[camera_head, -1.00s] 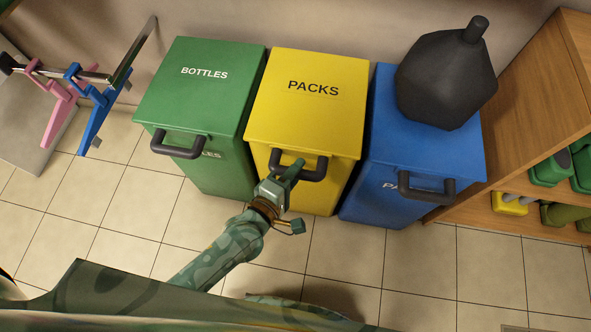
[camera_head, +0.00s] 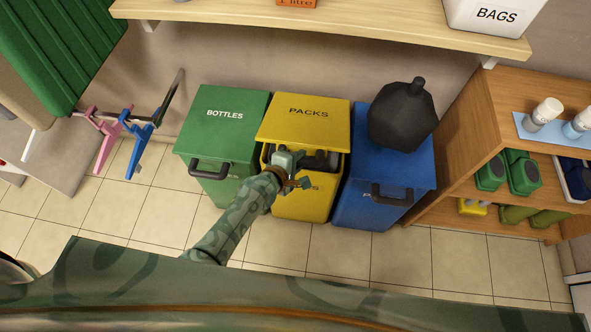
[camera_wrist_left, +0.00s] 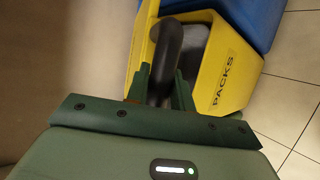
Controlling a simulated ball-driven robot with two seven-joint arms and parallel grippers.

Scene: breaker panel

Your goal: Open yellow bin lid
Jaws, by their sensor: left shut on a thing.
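The yellow bin (camera_head: 301,205) stands between a green and a blue bin. Its yellow lid (camera_head: 304,120), marked PACKS, looks slightly raised at the front, with a dark gap below its front edge. My left gripper (camera_head: 297,157) is at the lid's front and partly covers the dark handle (camera_head: 323,161). In the left wrist view the fingers (camera_wrist_left: 160,88) are shut around the dark handle (camera_wrist_left: 168,52), with yellow surfaces beyond. My right gripper is not in view.
The green BOTTLES bin (camera_head: 229,120) is at the left. A wooden shelf (camera_head: 340,18) hangs above, and a wooden rack (camera_head: 470,130) stands right. Tiled floor (camera_head: 360,260) in front is clear.

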